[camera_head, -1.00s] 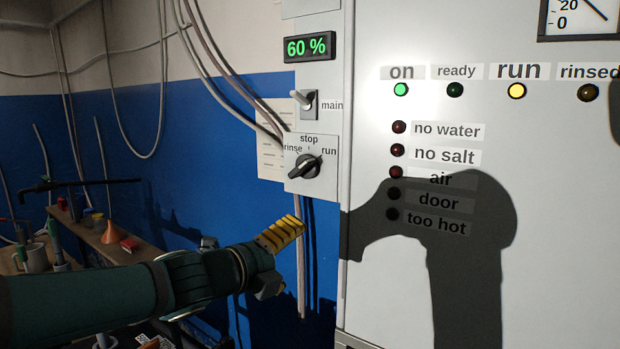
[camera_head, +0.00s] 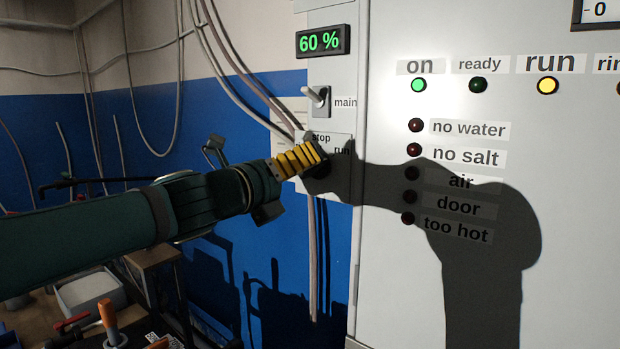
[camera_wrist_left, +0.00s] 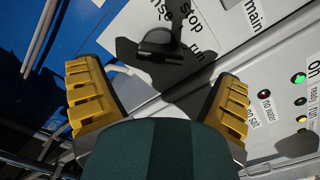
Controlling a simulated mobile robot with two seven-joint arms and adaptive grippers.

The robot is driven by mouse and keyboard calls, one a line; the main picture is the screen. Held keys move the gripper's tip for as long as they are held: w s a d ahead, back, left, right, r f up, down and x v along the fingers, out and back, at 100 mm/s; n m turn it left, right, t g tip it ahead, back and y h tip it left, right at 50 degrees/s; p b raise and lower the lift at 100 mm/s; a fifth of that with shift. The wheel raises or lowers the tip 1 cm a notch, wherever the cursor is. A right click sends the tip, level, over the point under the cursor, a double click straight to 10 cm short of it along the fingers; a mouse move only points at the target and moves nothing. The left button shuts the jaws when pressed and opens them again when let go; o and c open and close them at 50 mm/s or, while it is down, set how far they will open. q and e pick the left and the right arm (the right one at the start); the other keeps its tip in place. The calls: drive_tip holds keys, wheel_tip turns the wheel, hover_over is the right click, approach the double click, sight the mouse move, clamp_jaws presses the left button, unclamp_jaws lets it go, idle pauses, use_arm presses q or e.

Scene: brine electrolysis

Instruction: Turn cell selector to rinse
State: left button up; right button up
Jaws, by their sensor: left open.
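The cell selector is a black knob on a small light plate (camera_head: 342,172) labelled "stop" and "run" beside the white cabinet. In the head view my left gripper (camera_head: 318,158) covers most of the knob and the "rinse" label. In the left wrist view the knob (camera_wrist_left: 157,42) lies ahead of the gap between the open yellow fingers of my left gripper (camera_wrist_left: 158,75). Neither finger visibly touches it there. Shadow and the gripper make its present pointing hard to tell. My right gripper is not in view.
The main switch (camera_head: 318,98) and the 60 % display (camera_head: 323,41) are just above the selector. The cabinet (camera_head: 580,180) on the right has "on" and "run" lamps lit. Cables hang at the wall. A cluttered bench is at lower left.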

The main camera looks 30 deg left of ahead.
sight(314, 168)
use_arm(q)
drive_tip(key=shift+w+d+b, duration=0.2)
drive_tip(key=shift+w+b, duration=0.25)
drive_tip(key=shift+w, duration=2.05)
drive_tip(key=c, duration=1.2)
